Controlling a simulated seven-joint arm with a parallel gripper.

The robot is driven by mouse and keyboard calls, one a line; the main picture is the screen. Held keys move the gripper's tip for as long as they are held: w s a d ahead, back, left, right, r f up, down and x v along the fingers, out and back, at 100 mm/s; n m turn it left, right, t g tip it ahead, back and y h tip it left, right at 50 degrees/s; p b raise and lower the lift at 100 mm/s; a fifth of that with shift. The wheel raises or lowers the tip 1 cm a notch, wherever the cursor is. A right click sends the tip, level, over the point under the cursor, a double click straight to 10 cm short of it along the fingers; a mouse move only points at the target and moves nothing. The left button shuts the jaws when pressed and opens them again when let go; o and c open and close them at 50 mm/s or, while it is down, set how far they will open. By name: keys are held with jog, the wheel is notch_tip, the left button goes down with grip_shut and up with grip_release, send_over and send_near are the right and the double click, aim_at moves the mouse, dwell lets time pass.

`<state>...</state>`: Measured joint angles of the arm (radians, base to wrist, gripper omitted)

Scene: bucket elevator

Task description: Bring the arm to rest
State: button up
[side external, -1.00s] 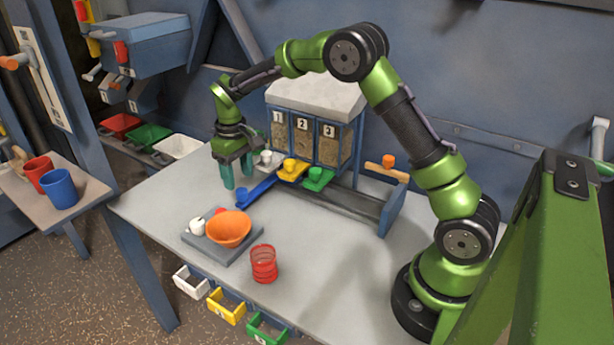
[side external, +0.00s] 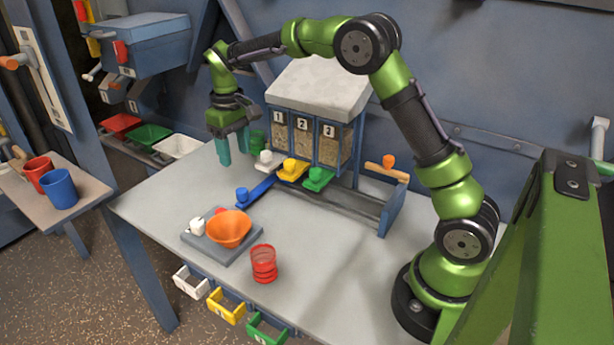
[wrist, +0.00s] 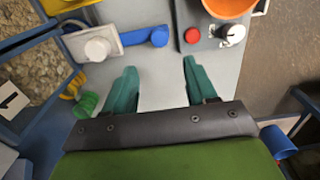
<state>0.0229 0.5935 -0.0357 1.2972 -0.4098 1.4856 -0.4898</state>
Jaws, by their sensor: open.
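My green arm reaches over the grey table (side external: 320,280) from the right. My gripper (side external: 231,158) hangs above the table's far left part, left of the numbered hoppers. Its teal fingers point down, are apart and hold nothing. In the wrist view the gripper (wrist: 160,75) shows bare table between its fingertips. The blue slide handle (side external: 242,196) and the white slide handle (side external: 266,158) are near the fingers, apart from them.
The hopper box (side external: 316,137) stands at the back, with yellow (side external: 291,168) and green (side external: 317,178) slides in front. An orange bowl (side external: 229,228) sits on a grey scale (side external: 213,250). A red cup (side external: 264,263) stands to its right. The front right tabletop is clear.

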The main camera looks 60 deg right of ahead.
jog(key=s+a+r+m+t, duration=0.1)
jog(key=s+a+r+t, duration=0.1)
jog(key=s, duration=0.6)
jog(key=s+a+r+m+t+y, duration=0.1)
jog(key=s+r, duration=0.3)
jog(key=s, duration=0.5)
jog(key=s+a+r+m+t+y, duration=0.1)
jog(key=s+a+r+m+t, duration=0.1)
jog(key=s, duration=0.7)
jog(key=shift+s+a+r+t, duration=0.25)
jog(key=shift+r+t, duration=0.2)
jog(key=shift+t, duration=0.65)
